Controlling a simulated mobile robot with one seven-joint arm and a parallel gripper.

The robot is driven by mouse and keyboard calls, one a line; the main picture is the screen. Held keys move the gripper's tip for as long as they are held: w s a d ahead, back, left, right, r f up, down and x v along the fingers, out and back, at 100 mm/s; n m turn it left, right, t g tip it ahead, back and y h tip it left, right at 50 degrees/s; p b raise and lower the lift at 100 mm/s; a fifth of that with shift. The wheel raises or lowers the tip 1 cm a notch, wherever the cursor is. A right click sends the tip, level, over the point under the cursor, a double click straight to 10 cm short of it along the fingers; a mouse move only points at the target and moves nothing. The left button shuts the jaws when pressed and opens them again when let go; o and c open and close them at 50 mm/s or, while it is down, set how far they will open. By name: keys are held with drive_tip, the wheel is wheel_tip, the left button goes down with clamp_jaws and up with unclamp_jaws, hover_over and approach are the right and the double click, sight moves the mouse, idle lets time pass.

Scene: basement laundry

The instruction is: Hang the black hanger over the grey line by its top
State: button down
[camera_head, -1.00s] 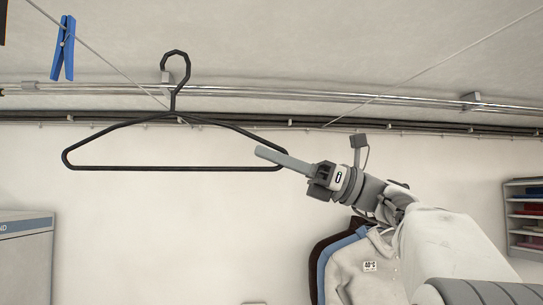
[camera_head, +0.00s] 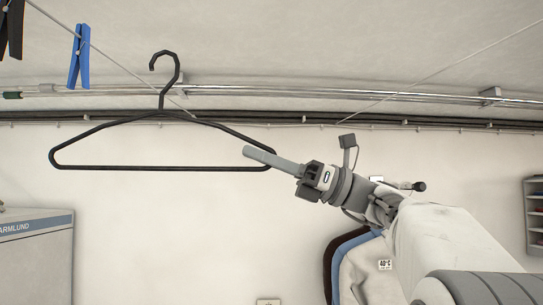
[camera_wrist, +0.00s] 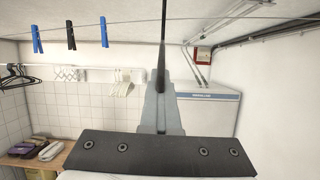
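The black hanger (camera_head: 150,168) hangs in the air at the left of the head view, upright, its hook at the top with the opening to the left. My gripper (camera_head: 258,154) is shut on its lower right corner. The grey line (camera_head: 105,54) slants down from the upper left. In the head view it crosses the hanger's neck below the hook; I cannot tell which is nearer or whether they touch. In the wrist view the hanger (camera_wrist: 162,45) is edge-on between my fingers, and the line (camera_wrist: 110,31) runs across the top.
A blue peg (camera_head: 79,57) and a dark peg (camera_head: 13,28) sit on the line left of the hanger. Metal pipes (camera_head: 300,93) run along the wall behind. A grey cabinet (camera_head: 38,255) stands lower left, and garments (camera_head: 360,265) hang lower right. The space below the hanger is clear.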

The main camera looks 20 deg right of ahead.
drive_tip(key=shift+w+a, duration=0.25)
drive_tip(key=shift+a, duration=0.4)
drive_tip(key=shift+w+a, duration=0.3)
drive_tip(key=shift+a, duration=0.4)
drive_tip(key=shift+w+a, duration=0.25)
drive_tip(key=shift+a, duration=0.4)
drive_tip(key=shift+a+f, duration=0.1)
drive_tip(key=shift+f, duration=0.2)
drive_tip(key=shift+f+b, duration=1.05)
drive_tip(key=shift+f, duration=0.75)
drive_tip(key=c, duration=1.1)
unclamp_jaws()
